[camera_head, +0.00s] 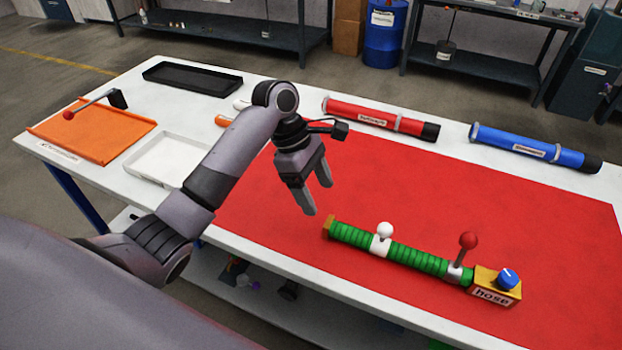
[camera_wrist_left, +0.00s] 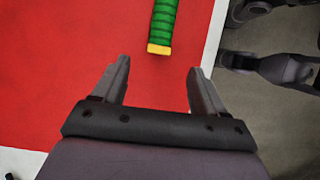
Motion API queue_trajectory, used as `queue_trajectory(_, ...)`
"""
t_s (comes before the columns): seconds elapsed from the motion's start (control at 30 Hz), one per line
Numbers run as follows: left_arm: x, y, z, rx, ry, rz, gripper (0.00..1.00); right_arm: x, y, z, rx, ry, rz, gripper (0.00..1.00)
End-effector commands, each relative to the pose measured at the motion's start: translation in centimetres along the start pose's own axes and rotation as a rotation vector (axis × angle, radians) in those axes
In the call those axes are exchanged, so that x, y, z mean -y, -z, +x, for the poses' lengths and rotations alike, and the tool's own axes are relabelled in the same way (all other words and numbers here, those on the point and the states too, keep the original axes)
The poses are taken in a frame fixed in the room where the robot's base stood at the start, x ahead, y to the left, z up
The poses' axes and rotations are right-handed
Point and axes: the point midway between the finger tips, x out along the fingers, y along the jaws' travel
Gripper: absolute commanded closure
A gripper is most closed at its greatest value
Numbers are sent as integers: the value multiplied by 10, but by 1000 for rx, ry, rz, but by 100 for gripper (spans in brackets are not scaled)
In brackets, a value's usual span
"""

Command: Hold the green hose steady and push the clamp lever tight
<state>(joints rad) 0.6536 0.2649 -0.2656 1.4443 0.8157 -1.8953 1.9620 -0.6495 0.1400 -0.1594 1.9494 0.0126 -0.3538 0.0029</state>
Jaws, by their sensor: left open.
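The green ribbed hose (camera_head: 407,254) lies on the red mat, with a yellow cap at its left end and a yellow block (camera_head: 497,286) labelled "hose" with a blue knob at its right end. A white collar with a white ball knob (camera_head: 384,234) sits on the hose. A clamp lever with a red ball (camera_head: 467,241) stands upright near the block. My left gripper (camera_head: 318,200) is open and empty above the mat, left of the hose's capped end. In the left wrist view the capped hose end (camera_wrist_left: 161,30) shows beyond the open fingers (camera_wrist_left: 158,75). My right gripper is not in view.
A red tube (camera_head: 375,116) and a blue tube (camera_head: 530,146) lie along the table's far side. An orange tray (camera_head: 92,142), a white tray (camera_head: 150,166) and a black tray (camera_head: 192,78) are at the left. The red mat (camera_head: 430,190) behind the hose is clear.

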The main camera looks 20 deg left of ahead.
Motion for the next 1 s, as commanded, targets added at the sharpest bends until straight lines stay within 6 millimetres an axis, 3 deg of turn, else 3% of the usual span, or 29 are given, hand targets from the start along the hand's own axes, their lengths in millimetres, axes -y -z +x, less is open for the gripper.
queue_trajectory(0.3, 1, 0, 63, 0, 3, 0, 28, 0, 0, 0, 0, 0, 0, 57)
queue_trajectory(0.5, 0, 1, 88, -1, 1, 0, 28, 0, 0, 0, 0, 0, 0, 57)
queue_trajectory(0.93, 0, 1, 98, -1, -2, 2, 28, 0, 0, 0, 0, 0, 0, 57)
queue_trajectory(0.97, 0, 1, 98, -1, -2, 2, 34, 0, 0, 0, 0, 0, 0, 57)
queue_trajectory(1.0, 0, 1, 98, -1, -2, 2, 47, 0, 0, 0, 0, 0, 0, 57)
